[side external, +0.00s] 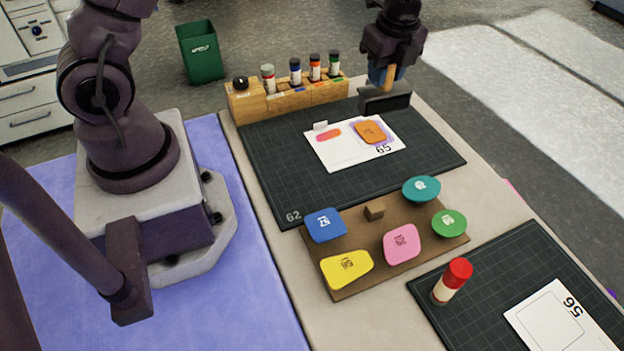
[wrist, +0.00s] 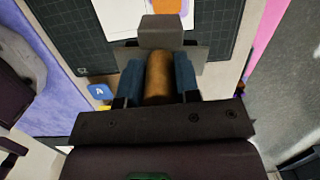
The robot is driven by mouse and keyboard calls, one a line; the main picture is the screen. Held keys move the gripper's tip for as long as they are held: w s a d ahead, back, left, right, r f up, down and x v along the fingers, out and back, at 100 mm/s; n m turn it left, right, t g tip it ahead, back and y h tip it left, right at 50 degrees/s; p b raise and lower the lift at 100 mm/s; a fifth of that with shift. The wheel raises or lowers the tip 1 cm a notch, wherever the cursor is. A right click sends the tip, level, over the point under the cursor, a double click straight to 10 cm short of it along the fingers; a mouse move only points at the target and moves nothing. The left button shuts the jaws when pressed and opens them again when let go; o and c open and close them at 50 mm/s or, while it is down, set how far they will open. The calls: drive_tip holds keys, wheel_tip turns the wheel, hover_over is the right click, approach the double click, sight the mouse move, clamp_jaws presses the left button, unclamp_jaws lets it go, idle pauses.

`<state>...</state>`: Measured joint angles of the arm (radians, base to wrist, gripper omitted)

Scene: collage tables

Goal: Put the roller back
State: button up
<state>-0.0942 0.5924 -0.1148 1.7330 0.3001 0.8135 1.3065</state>
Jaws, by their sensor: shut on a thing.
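The roller shows in the side external view as a wide dark grey head (side external: 385,98) under a short tan handle. My gripper (side external: 387,76) is shut on the handle and holds the roller by the far right corner of the far dark mat (side external: 270,180). I cannot tell whether the head touches the surface. In the wrist view the tan handle (wrist: 158,80) sits between the two blue fingers of my gripper (wrist: 158,72). A grey block and a wider grey plate of the head lie beyond it. The handle's far end is hidden by the gripper.
A wooden rack (side external: 290,102) with several bottles stands along the mat's far left edge. A white card (side external: 338,156) on the mat bears an orange piece (side external: 370,132). A brown board (side external: 350,283) holds several coloured pieces. A red-capped glue tube (side external: 452,281) stands on the near mat.

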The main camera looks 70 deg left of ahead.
drive_tip(key=s+d+f, duration=0.1)
drive_tip(key=s+d, duration=0.2)
drive_tip(key=s, duration=0.7)
drive_tip(key=s+d+f, duration=0.2)
drive_tip(key=s+d, duration=0.2)
drive_tip(key=s, duration=0.6)
drive_tip(key=shift+n+g+h, duration=0.3)
drive_tip(key=shift+n+h, duration=0.1)
drive_tip(key=shift+n, duration=0.2)
drive_tip(key=shift+w+a+f, duration=0.1)
drive_tip(key=shift+w+f, duration=0.05)
drive_tip(key=shift+f, duration=1.7)
drive_tip(key=shift+w+f, duration=0.15)
drive_tip(key=shift+f, duration=1.7)
drive_tip(key=shift+f, duration=0.25)
